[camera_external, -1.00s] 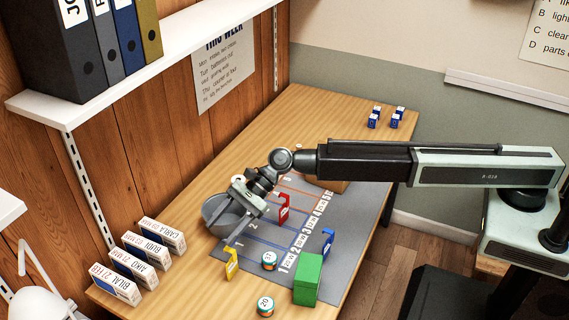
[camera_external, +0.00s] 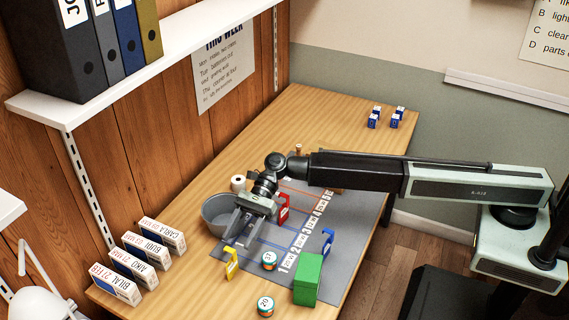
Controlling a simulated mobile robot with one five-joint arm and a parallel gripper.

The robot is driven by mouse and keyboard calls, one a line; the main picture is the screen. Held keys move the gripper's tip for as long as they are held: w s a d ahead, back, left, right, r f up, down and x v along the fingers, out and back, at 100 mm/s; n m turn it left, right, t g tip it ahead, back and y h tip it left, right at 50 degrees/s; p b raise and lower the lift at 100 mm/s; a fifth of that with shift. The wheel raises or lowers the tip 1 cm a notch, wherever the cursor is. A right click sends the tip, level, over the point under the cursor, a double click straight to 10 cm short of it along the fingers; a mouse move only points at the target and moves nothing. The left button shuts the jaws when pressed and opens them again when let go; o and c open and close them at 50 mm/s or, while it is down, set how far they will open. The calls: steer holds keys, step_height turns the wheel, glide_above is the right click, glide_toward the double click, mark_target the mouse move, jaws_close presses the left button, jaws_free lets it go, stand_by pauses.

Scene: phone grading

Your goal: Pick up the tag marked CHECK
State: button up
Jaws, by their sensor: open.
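Three small coloured tags stand on the grey mat (camera_external: 348,225): a yellow one (camera_external: 232,264) at the front left, a red one (camera_external: 284,212) partly behind my gripper, and a blue one (camera_external: 328,241) at the right. Their lettering is too small to read, so I cannot tell which says CHECK. My gripper (camera_external: 238,240) is open and empty, pointing down and forward. Its fingertips are just behind the yellow tag in the picture and in front of the grey bowl; I cannot tell their exact height.
A grey bowl (camera_external: 214,212) stands left of my gripper, with a white roll (camera_external: 238,183) behind it. A green block (camera_external: 308,279) and two round tins (camera_external: 269,260) are at the front. Labelled boxes (camera_external: 115,283) line the left edge. The table's back middle is clear.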

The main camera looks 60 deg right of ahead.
mark_target(231, 247)
steer(key=x, duration=0.1)
steer(key=b+x, duration=0.1)
steer(key=x, duration=0.3)
steer(key=shift+w+a+r, duration=0.2)
steer(key=shift+a+r, duration=0.05)
steer(key=shift+r, duration=0.05)
jaws_close()
